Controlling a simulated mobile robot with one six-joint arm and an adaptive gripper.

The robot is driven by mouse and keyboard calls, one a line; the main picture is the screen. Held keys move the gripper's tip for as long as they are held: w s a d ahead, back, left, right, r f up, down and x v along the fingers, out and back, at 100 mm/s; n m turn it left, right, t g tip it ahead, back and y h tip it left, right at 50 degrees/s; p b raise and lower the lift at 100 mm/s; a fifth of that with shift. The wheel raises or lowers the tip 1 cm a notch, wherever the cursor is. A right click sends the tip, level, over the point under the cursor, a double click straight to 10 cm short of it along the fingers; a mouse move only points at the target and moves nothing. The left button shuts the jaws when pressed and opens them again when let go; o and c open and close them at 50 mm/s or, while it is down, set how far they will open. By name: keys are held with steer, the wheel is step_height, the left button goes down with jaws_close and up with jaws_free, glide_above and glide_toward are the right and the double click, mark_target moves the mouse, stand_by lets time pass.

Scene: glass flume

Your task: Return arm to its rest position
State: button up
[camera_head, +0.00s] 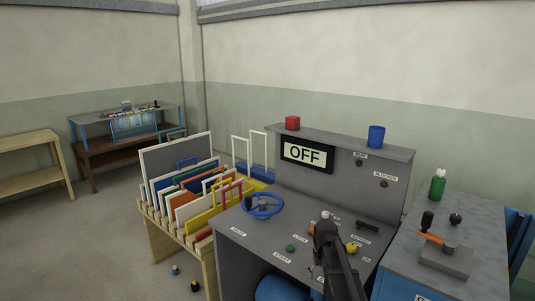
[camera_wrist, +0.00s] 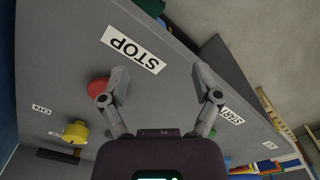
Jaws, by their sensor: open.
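My arm (camera_head: 335,258) reaches over the front right part of the grey control console (camera_head: 246,254). In the wrist view my gripper (camera_wrist: 161,82) is open, its two fingers spread, with nothing between them. Below it lies the console top with a STOP label (camera_wrist: 133,50) and a START label (camera_wrist: 231,115). A red button (camera_wrist: 97,87) sits behind the left finger and is partly hidden by it. A yellow knob (camera_wrist: 75,132) is at the lower left. In the head view my arm covers part of the console top and its labels.
The console carries a blue handwheel (camera_head: 262,205), a green button (camera_head: 290,248) and a display reading OFF (camera_head: 307,154). A wooden rack (camera_head: 163,234) of frames is left; a side bench (camera_head: 482,226) is right.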

steer(key=s+a, duration=0.1)
steer(key=s, duration=1.8)
steer(key=shift+s+a+m, duration=0.2)
steer(key=shift+s+m, duration=0.1)
steer(key=shift+s, duration=0.1)
stand_by(2.0)
steer(key=shift+c, duration=0.2)
stand_by(0.5)
steer(key=c, duration=0.3)
